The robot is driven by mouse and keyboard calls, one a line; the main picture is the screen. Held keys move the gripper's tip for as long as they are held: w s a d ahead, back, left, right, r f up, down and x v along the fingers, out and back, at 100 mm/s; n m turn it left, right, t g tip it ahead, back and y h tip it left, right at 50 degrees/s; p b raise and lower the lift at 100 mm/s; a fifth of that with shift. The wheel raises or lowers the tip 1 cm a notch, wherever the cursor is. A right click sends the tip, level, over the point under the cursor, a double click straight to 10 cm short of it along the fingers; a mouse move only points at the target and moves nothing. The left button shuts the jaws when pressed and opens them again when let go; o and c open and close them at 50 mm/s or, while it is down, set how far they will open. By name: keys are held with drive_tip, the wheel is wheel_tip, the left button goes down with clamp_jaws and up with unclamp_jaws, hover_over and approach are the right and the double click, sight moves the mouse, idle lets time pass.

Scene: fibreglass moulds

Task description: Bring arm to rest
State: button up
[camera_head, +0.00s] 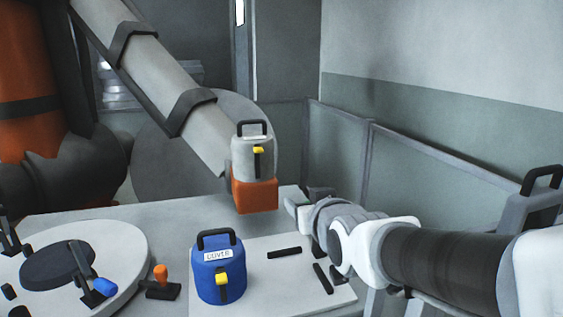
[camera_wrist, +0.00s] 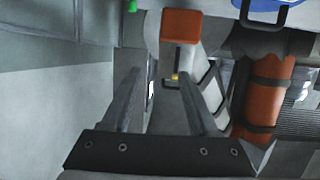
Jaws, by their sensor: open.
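My gripper (camera_head: 312,197) is at the end of my arm, which reaches in from the right in the head view. It is above the far right part of the table and to the right of the orange block. In the wrist view the two fingers of my gripper (camera_wrist: 160,80) stand apart with nothing between them. The orange block (camera_head: 255,194) carries a grey canister (camera_head: 252,157) with a black handle and a yellow latch. The orange block also shows beyond the fingertips in the wrist view (camera_wrist: 180,26); I cannot tell the exact gap.
A blue canister (camera_head: 218,272) stands on a pale board (camera_head: 285,270) with several dark bars. A round white plate (camera_head: 120,245) with clamps is at left. A large grey and orange robot arm (camera_head: 160,75) stands behind. Grey panels (camera_head: 420,180) border the right.

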drive_tip(key=s+d+f+m+g+h, duration=0.1)
drive_tip(key=s+d+f+g, duration=0.2)
drive_tip(key=s, duration=0.4)
drive_tip(key=s+d+f+g+h, duration=0.1)
drive_tip(key=s+d+f+g, duration=0.15)
drive_tip(key=s, duration=0.45)
drive_tip(key=s+d+f+m+g+h, duration=0.1)
drive_tip(key=s+d+f+g, duration=0.1)
drive_tip(key=s+d+g, duration=0.3)
drive_tip(key=s+a+r+t+p, duration=0.1)
drive_tip(key=s+r+t+p, duration=0.1)
drive_tip(key=r+p, duration=1.2)
drive_tip(key=shift+s+r+p, duration=0.25)
drive_tip(key=shift+s+p, duration=0.25)
drive_tip(key=shift+p, duration=0.15)
